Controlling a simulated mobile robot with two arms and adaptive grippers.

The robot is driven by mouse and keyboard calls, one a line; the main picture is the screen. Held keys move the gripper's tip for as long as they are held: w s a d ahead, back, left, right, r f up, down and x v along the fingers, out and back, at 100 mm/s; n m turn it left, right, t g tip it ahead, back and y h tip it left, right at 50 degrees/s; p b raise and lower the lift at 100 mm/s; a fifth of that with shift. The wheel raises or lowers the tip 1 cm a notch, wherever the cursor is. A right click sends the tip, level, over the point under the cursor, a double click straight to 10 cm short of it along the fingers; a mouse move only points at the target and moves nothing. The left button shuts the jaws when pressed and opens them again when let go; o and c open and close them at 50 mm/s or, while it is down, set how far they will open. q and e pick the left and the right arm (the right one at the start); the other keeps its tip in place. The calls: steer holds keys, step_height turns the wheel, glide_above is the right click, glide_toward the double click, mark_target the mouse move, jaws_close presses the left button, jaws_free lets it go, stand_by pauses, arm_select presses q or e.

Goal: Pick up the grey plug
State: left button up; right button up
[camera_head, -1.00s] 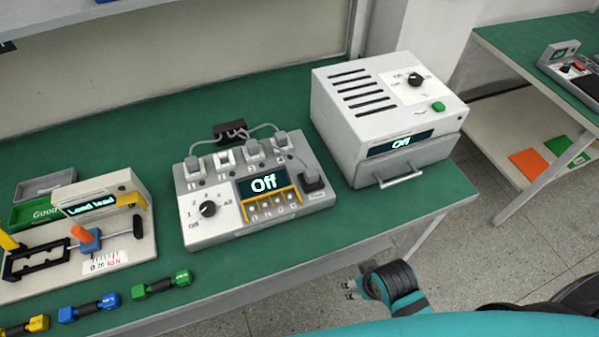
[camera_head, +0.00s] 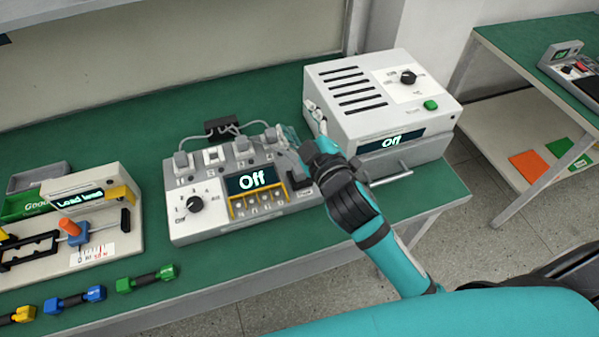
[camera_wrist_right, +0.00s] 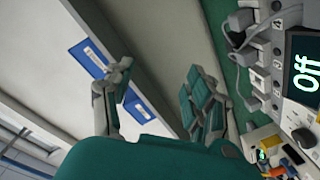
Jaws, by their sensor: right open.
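Several grey plugs stand in a row along the back of the white and grey control box; one is the leftmost plug (camera_head: 181,161), another the plug right of centre (camera_head: 241,145). Which one the task means I cannot tell. The rightmost is partly covered by my gripper. My right gripper (camera_head: 299,122) is open and empty, above the box's right end, beside the large white unit. In the wrist view its fingers (camera_wrist_right: 158,76) are spread with nothing between them, and grey plugs (camera_wrist_right: 241,57) show to their right. My left gripper is not in view.
The control box (camera_head: 200,232) has an "Off" screen. The white vented unit (camera_head: 375,118) stands close on its right. A black cable holder (camera_head: 222,127) with grey cables lies behind. A tester (camera_head: 100,247) and coloured dumbbell-shaped pieces (camera_head: 146,279) lie left on the green table.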

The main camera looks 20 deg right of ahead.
steer(key=s+a+r+n+g+y, duration=0.2)
steer(key=a+r+n+y, duration=1.4)
steer(key=n, duration=0.5)
steer(key=s+a+n+g+y, duration=0.3)
steer(key=s+a+n+g, duration=0.25)
steer(key=n+g, duration=0.8)
steer(key=n+g+h, duration=0.2)
steer(key=n+h, duration=0.8)
steer(key=h, duration=1.1)
glide_above(298, 173)
steer(key=w+d, duration=0.2)
step_height(298, 173, down, 14)
steer(key=r, duration=0.1)
steer(key=f+p, duration=0.1)
steer(key=f, duration=0.3)
steer(key=f+p, duration=0.1)
steer(key=f, duration=0.3)
steer(key=f+p, duration=0.1)
steer(key=f, duration=0.3)
steer(key=shift+s+a, duration=0.2)
steer(key=shift+s, duration=0.05)
steer(key=f+p, duration=0.2)
steer(key=f, duration=0.1)
steer(key=f+p, duration=0.1)
steer(key=shift+s+f, duration=0.25)
steer(key=shift+f, duration=0.6)
jaws_close()
